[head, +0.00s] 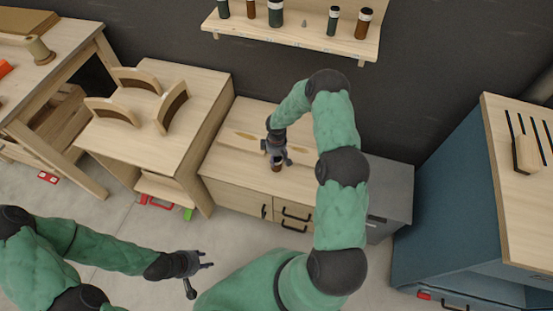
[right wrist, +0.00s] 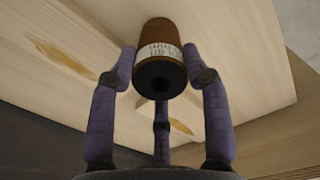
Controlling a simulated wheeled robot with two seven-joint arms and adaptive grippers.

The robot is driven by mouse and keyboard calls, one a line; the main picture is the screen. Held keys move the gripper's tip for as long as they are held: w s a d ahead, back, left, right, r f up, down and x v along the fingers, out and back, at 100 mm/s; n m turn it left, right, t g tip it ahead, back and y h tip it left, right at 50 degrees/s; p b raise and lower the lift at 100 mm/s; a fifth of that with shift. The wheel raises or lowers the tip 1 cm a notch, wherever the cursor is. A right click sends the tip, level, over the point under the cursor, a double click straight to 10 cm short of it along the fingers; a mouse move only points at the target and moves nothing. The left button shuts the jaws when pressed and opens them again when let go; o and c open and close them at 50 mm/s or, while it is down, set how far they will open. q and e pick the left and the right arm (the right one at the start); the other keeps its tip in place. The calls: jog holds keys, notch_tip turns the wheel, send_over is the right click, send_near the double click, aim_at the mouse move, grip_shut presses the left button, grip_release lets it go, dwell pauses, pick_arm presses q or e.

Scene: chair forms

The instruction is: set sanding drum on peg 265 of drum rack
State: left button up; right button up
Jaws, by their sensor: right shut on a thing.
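A brown sanding drum (right wrist: 162,58) with a white lettered label and a dark end with a hole sits between the three fingers of my right gripper (right wrist: 160,85). In the head view my right gripper (head: 277,153) is shut on this drum (head: 277,168), low over the wooden cabinet; I cannot tell whether the drum touches the top. The drum rack (head: 345,46) is a pale shelf on the dark wall, with several green and brown drums on it. A small bare peg (head: 304,23) shows between two green drums. Peg numbers are not readable. My left gripper (head: 203,264) is open and empty above the floor.
The wooden cabinet (head: 222,165) has drawers with black handles. A bench (head: 205,82) with curved wooden chair pieces (head: 137,80) stands left of it. A grey box (head: 395,185) and a blue cabinet (head: 440,190) stand to the right. The wall below the rack is clear.

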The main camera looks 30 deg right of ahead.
jog(key=shift+f, duration=0.1)
jog(key=o, duration=1.3)
